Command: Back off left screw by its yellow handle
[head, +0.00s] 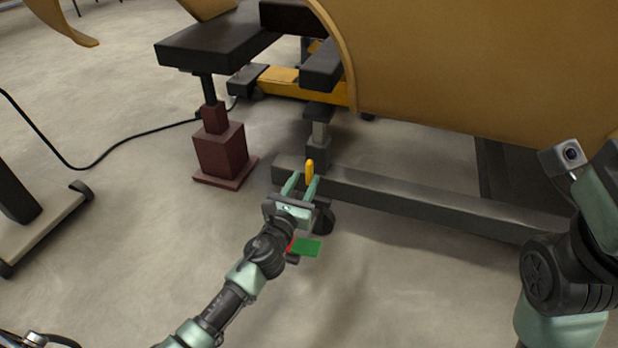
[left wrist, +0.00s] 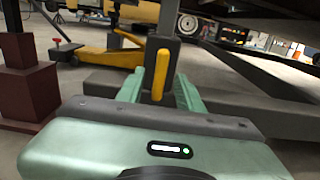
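The yellow handle (head: 310,170) is a small upright bar at the left end of a dark grey beam, by a grey post. In the left wrist view the yellow handle (left wrist: 161,75) stands upright between the two pale green fingers, in front of the post (left wrist: 160,50). My left gripper (head: 303,181) is open, its fingers apart on either side of the handle; gaps show between handle and fingers in the wrist view. I cannot tell how deep the handle sits between the fingers. The screw itself is not clearly seen. My right arm is at the right edge; its fingers are out of view.
The dark grey beam (head: 430,205) runs right from the handle, low over the floor. A large tan curved shell (head: 480,70) hangs above it. A dark red stand (head: 220,150) is at the left, and a yellow jack (head: 285,82) behind. Open concrete floor lies to the left.

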